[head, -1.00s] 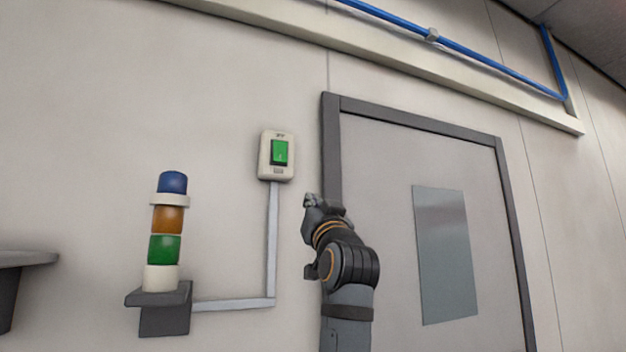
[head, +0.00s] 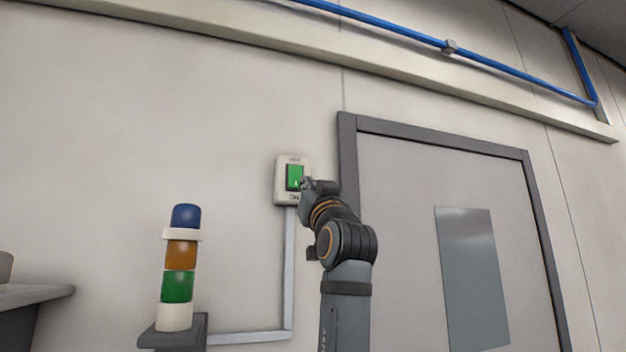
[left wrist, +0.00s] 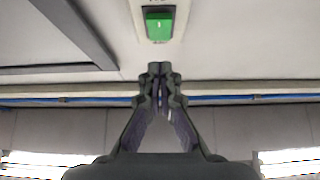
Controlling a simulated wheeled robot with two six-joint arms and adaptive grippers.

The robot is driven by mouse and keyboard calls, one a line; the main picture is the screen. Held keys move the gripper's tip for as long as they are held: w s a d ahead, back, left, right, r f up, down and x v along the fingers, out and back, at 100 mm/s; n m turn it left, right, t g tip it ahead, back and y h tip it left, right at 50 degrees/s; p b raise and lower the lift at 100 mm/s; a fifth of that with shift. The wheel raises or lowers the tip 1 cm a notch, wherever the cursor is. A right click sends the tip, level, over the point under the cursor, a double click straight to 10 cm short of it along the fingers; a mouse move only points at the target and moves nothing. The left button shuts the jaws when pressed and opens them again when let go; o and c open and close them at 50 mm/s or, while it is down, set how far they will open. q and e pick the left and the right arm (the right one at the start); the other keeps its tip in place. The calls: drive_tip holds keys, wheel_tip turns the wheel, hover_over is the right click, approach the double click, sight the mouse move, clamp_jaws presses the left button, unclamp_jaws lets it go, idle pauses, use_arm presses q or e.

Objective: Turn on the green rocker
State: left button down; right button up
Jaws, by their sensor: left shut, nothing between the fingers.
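The green rocker (head: 294,176) sits in a pale wall box left of the door frame. It also shows at the top of the left wrist view (left wrist: 159,24), with a white mark on its face. My left gripper (head: 306,185) is shut and empty. In the head view its tips overlap the lower right part of the rocker. In the left wrist view the closed fingertips (left wrist: 160,68) appear below the rocker. I cannot tell whether they touch it. My right gripper is not in view.
A signal tower (head: 180,256) with blue, orange and green sections stands on a bracket at lower left. A conduit (head: 290,270) runs down from the box. A grey-framed door (head: 405,190) is at right. A shelf edge (head: 35,294) shows at far left.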

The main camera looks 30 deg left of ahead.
sight(296, 180)
use_arm(q)
drive_tip(key=w+a+p, duration=0.1)
drive_tip(key=w+a+r+p, duration=0.1)
drive_tip(key=a, duration=0.1)
drive_tip(key=w+a+r+p, duration=0.1)
drive_tip(key=shift+w+a, duration=0.15)
drive_tip(key=shift+w, duration=0.1)
drive_tip(key=shift+w+a+f+p, duration=0.3)
drive_tip(key=shift+w+a+p, duration=0.1)
drive_tip(key=shift+w+a, duration=0.1)
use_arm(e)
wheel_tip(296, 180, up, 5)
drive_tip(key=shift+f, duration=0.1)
use_arm(q)
drive_tip(key=shift+s+d, duration=0.1)
drive_tip(key=shift+s, duration=0.05)
